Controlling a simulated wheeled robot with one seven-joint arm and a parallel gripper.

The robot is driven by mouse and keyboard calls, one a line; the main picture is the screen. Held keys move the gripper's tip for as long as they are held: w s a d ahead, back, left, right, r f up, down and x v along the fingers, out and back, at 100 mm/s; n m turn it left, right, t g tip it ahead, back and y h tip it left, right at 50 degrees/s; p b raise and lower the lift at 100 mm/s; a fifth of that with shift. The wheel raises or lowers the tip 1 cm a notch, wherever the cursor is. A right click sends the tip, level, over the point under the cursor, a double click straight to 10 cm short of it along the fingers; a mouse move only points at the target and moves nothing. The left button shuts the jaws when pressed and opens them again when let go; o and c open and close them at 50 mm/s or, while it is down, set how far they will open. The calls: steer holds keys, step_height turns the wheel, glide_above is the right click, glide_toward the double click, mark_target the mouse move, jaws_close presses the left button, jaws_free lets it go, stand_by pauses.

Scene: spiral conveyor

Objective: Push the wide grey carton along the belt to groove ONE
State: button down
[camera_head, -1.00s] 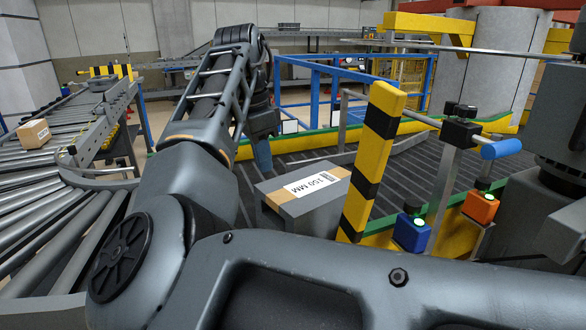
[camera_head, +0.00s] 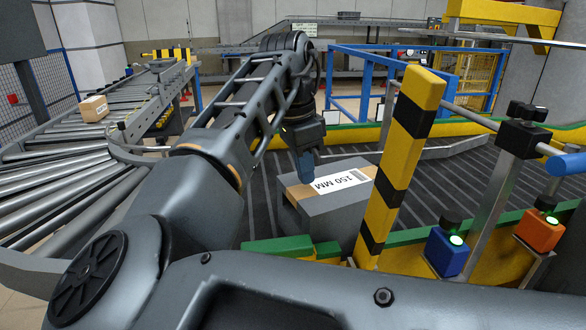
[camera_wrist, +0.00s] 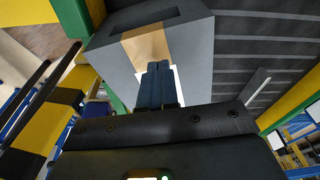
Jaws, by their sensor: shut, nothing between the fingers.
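The wide grey carton (camera_head: 342,216) lies on the dark ribbed belt (camera_head: 455,183), with a tan tape strip and a white label reading 150 MM on top. My gripper (camera_head: 305,168) is at the carton's left far corner in the head view, fingers pointing down and shut. In the wrist view the blue fingertips (camera_wrist: 160,70) are together, in front of the carton (camera_wrist: 115,55) and its tape strip. They overlap the carton there; whether they touch it I cannot tell. No groove number is readable.
A yellow-black striped post (camera_head: 398,165) stands right in front of the carton. Blue (camera_head: 446,250) and orange (camera_head: 540,230) button boxes are at the right. A roller conveyor (camera_head: 60,190) with a small tan box (camera_head: 94,108) is at the left. Green-yellow rails edge the belt.

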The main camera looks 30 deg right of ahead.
mark_target(339, 180)
steer(key=d, duration=0.3)
steer(key=s+d, duration=0.1)
steer(key=d, duration=0.2)
steer(key=shift+s+d+p, duration=0.2)
steer(key=shift+d+p, duration=0.05)
steer(key=shift+p, duration=0.15)
steer(key=shift+s+d, duration=0.1)
steer(key=shift+d, duration=0.25)
steer(key=shift+f, duration=0.85)
